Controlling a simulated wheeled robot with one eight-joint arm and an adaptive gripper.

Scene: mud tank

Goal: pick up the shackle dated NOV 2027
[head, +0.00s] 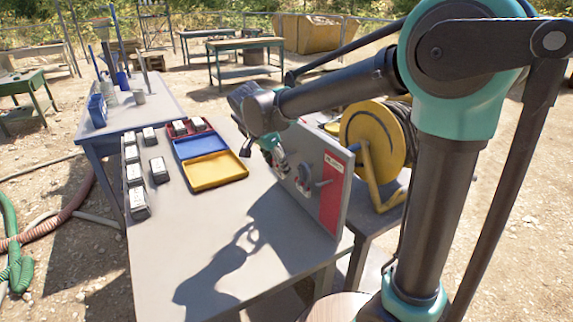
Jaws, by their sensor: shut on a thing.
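Several dark items with white labels, possibly the shackles, stand in a rough column at the table's left side, such as the front labelled item (138,199) and the one to its right (158,169). Their dates are too small to read. My gripper (281,166) is at the left face of the upright grey panel (331,165), right of the trays. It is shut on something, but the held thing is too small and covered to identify. I cannot tell whether it touches the panel.
A red tray (171,129) with labelled items, a blue tray (200,146) and a yellow tray (217,172) lie in a row. The grey table (190,235) is clear in front. A yellow hose reel (365,140) stands behind the panel.

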